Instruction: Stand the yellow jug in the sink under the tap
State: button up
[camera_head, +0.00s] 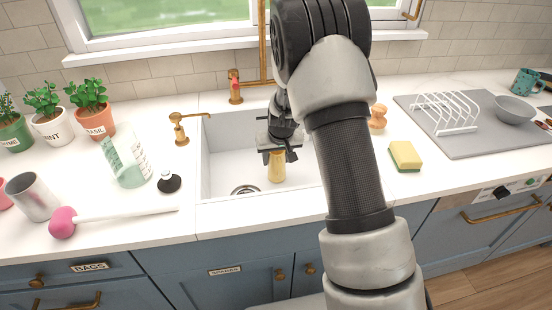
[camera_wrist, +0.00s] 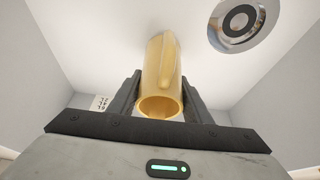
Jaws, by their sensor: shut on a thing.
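The yellow jug (camera_head: 277,167) is inside the white sink (camera_head: 221,160), below the brass tap (camera_head: 262,60). My gripper (camera_head: 277,151) is over the sink and shut on the jug near its top. In the wrist view the jug (camera_wrist: 162,75) sits between the two dark fingers of my gripper (camera_wrist: 160,98), its open rim toward the camera and its handle along the upper side. The sink floor shows beyond it. I cannot tell whether the jug's base touches the floor. My arm hides the right part of the sink and some of the tap.
The drain (camera_head: 245,190) is at the sink's front left, clear of the jug. A sponge (camera_head: 405,156) and a grey mat (camera_head: 480,142) are at right.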

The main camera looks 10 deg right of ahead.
jog(key=shift+f, duration=0.2)
jog(key=o, duration=1.2)
jog(key=shift+o, duration=0.2)
jog(key=shift+r, duration=0.1)
